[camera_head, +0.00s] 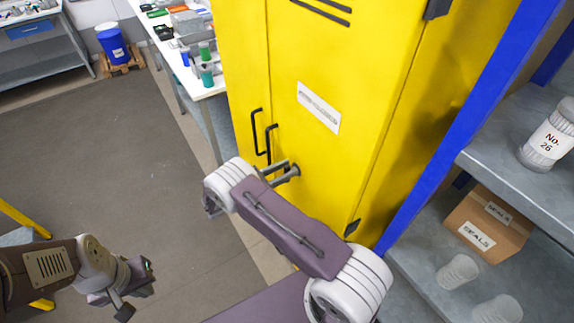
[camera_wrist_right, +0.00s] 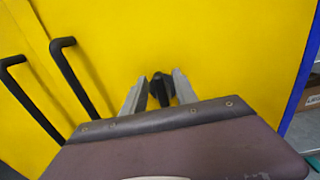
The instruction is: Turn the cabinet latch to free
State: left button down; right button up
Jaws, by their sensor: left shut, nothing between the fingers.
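The tall yellow cabinet (camera_head: 330,60) stands in front of me with its doors closed. Its black latch (camera_wrist_right: 160,89) is a small dark knob on the yellow door, below and right of the door handles. My right gripper (camera_wrist_right: 158,86) is at the latch, with one finger on each side of it and the fingers apart. I cannot tell whether either finger touches it. In the head view the right gripper (camera_head: 284,171) reaches the door face, and the latch is hidden there. My left gripper (camera_head: 135,291) is shut and empty at the lower left, away from the cabinet.
Two black door handles (camera_head: 258,132) are just left of the right gripper. A blue-framed shelf (camera_head: 437,287) with a cardboard box (camera_head: 487,225) and jars stands close on the right. A white workbench (camera_head: 205,88) is behind left. The floor (camera_head: 110,160) at left is open.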

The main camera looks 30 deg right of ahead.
jog(key=shift+d, duration=0.35)
grip_shut()
jog(key=shift+w+f+n, duration=0.1)
jog(key=shift+n, duration=0.2)
jog(key=n+b, duration=0.2)
jog(key=shift+w+f+n, duration=0.15)
jog(key=shift+w+n, duration=0.1)
jog(key=shift+n, duration=0.05)
jog(key=n+b, duration=0.1)
jog(key=n, duration=0.2)
jog(key=shift+w+a+f+n+b, duration=0.1)
jog(key=shift+w+f+n+b, duration=0.05)
jog(key=shift+w+n+b, duration=0.2)
jog(key=n, duration=0.1)
jog(key=n+b, duration=0.1)
jog(key=n, duration=0.1)
jog(key=w+n, duration=0.1)
jog(key=n, duration=0.1)
jog(key=shift+f, duration=0.35)
jog(key=n, duration=0.3)
jog(key=f+n+b, duration=0.1)
jog(key=n, duration=0.2)
jog(key=shift+w, duration=0.1)
jog(key=shift+f+n, duration=0.1)
jog(key=shift+n, duration=0.15)
